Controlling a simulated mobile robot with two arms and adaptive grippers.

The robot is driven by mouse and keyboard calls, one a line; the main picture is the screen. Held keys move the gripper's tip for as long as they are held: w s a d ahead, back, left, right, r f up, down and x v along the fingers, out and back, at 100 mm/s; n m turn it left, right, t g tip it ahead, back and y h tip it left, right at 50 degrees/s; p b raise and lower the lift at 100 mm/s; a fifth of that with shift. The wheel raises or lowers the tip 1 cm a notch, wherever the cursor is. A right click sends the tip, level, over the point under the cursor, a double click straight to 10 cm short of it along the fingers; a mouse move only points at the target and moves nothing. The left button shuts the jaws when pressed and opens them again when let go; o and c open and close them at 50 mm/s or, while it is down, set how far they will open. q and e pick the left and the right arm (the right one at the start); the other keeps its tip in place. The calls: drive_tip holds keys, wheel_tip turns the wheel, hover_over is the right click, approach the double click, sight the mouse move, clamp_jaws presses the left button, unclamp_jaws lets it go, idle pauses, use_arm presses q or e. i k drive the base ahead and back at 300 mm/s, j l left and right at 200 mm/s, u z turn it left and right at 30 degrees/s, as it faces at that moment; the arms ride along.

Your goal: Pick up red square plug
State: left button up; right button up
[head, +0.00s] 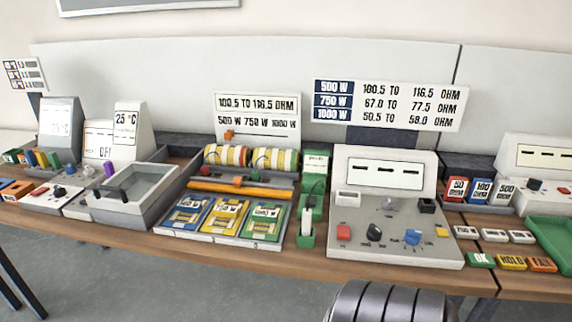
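A small red square block (343,232) sits at the front left of the sloped panel of a grey meter unit (395,258), and it looks like the red square plug. It is upright beside a black round knob (374,233). A blue knob (412,237) and a yellow square block (442,232) are farther right on the same panel. Neither of my grippers shows in the head view. A dark ribbed part of my own body shows at the bottom edge, in front of the table.
A green tray (552,240) is at the far right. The wooden table's front edge (285,257) is mostly bare.

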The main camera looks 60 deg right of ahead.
sight(205, 170)
drive_tip(key=z, duration=1.6)
